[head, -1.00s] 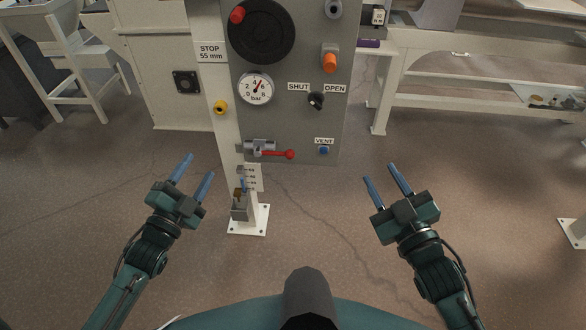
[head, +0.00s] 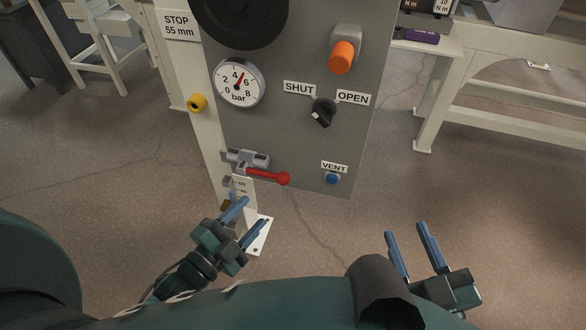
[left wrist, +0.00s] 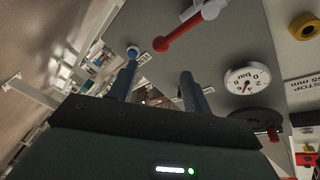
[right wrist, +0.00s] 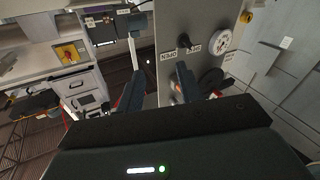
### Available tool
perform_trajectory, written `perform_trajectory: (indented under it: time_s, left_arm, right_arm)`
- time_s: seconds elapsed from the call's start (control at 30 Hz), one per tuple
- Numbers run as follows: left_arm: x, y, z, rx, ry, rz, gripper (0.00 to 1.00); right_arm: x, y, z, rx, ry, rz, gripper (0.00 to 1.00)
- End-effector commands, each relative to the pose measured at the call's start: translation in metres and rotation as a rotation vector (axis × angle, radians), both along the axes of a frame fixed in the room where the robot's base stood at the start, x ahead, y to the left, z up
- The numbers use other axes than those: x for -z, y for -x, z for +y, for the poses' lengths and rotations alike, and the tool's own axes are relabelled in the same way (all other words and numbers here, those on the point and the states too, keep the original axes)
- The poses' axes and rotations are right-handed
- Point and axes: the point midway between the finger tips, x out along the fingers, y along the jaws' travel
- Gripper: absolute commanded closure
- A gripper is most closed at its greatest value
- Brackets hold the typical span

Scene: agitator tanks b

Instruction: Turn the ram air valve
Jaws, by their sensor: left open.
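The grey panel (head: 300,130) carries a black knob (head: 323,112) between SHUT and OPEN labels, its white-marked end pointing down-left. Lower left on the panel is a metal valve with a red lever (head: 265,175) lying roughly level; which of the two is the ram air valve is not labelled. The lever shows in the left wrist view (left wrist: 180,34), the knob in the right wrist view (right wrist: 183,41). My left gripper (head: 250,212) is open and empty, below the red lever in the picture, apparently apart from it. My right gripper (head: 406,230) is open and empty, below and right of the panel.
A pressure gauge (head: 239,82), an orange button (head: 341,57), a blue VENT button (head: 333,178) and a yellow knob (head: 197,103) surround these controls. A white bench (head: 430,100) stands at the right.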

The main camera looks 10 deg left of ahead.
Motion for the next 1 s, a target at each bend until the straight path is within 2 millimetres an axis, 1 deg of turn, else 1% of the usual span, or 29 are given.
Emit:
perform_trajectory:
  time_s: [0.17, 0.4, 0.6, 0.7, 0.8, 1.0]
  left_arm:
    - [0.000, -0.024, -0.009, 0.000, 0.000, -0.007, 0.51]
    - [0.001, -0.072, -0.028, 0.000, 0.001, -0.006, 0.51]
    - [0.001, -0.103, -0.040, -0.001, 0.002, -0.004, 0.51]
    - [0.001, -0.113, -0.044, -0.001, 0.000, -0.003, 0.51]
    - [0.001, -0.118, -0.046, 0.000, 0.000, -0.002, 0.51]
    - [0.000, -0.120, -0.047, -0.001, 0.000, -0.001, 0.51]
  right_arm:
    - [0.003, 0.002, 0.003, -0.015, -0.002, -0.039, 0.64]
    - [0.003, 0.001, 0.006, -0.031, -0.031, -0.072, 0.64]
    - [0.003, 0.000, 0.007, -0.038, -0.058, -0.074, 0.64]
    - [0.002, -0.001, 0.008, -0.039, -0.067, -0.076, 0.64]
    - [0.001, -0.001, 0.008, -0.040, -0.074, -0.075, 0.64]
    - [0.000, -0.001, 0.008, -0.040, -0.077, -0.075, 0.64]
